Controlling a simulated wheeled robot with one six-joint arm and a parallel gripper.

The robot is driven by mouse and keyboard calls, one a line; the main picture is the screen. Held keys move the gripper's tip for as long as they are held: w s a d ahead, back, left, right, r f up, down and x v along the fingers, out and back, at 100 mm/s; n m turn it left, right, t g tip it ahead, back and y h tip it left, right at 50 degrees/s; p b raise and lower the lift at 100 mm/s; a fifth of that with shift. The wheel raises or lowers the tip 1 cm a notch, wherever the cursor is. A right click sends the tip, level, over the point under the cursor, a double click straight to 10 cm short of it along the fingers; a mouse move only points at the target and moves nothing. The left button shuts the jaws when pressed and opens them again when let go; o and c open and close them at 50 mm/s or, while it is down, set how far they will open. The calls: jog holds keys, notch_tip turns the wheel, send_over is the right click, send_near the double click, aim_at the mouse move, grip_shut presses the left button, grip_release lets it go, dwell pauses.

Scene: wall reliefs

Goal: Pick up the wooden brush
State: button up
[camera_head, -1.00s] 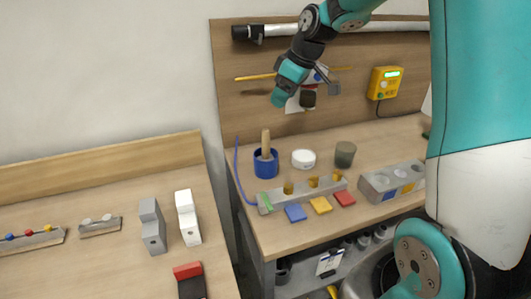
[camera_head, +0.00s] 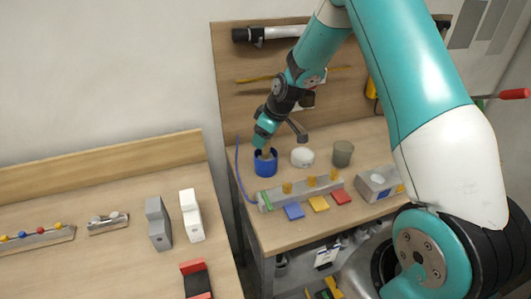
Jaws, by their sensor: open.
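A wooden handle (camera_head: 266,154), which looks like the wooden brush, stands in a blue cup (camera_head: 266,168) at the left end of the workbench. Only a short part of the handle shows. The rest is hidden by the cup and by my gripper. My gripper (camera_head: 261,143) is open, points down and is right at the top of the handle. From this view I cannot tell whether the handle is between the fingers or they touch it.
A white round tub (camera_head: 302,157) and a grey-green cup (camera_head: 342,153) stand right of the blue cup. A grey block with yellow pegs (camera_head: 300,191) lies in front, with coloured tiles before it. A wooden pegboard (camera_head: 235,60) rises behind. A blue cable (camera_head: 238,175) runs along the left.

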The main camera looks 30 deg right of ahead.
jog(key=c, duration=1)
